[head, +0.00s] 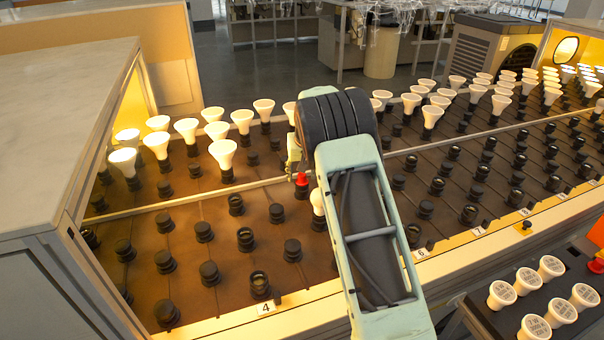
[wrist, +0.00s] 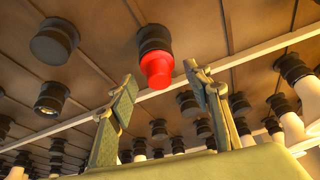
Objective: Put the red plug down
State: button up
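The red plug (head: 302,179) sits upright in a black socket on the brown board, just left of my arm in the head view. In the wrist view the red plug (wrist: 156,70) shows with its black socket (wrist: 154,40) behind it. My gripper (wrist: 165,88) is open, with one finger to each side of the plug in the picture. Clear gaps show between the plug and both fingers, and nothing is held. In the head view my gripper (head: 293,157) is partly hidden by my wrist, close to the plug.
Several white bulbs (head: 222,152) stand in sockets along the back rows. Empty or capped black sockets (head: 245,239) fill the front rows. A tray (head: 562,283) of bulbs is at the lower right. A grey-topped cabinet (head: 60,100) bounds the left.

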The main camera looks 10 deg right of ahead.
jog(key=shift+r, duration=0.25)
jog(key=p+v, duration=0.1)
jog(key=v, duration=1.1)
jog(key=shift+r, duration=0.4)
jog(key=shift+w, duration=0.1)
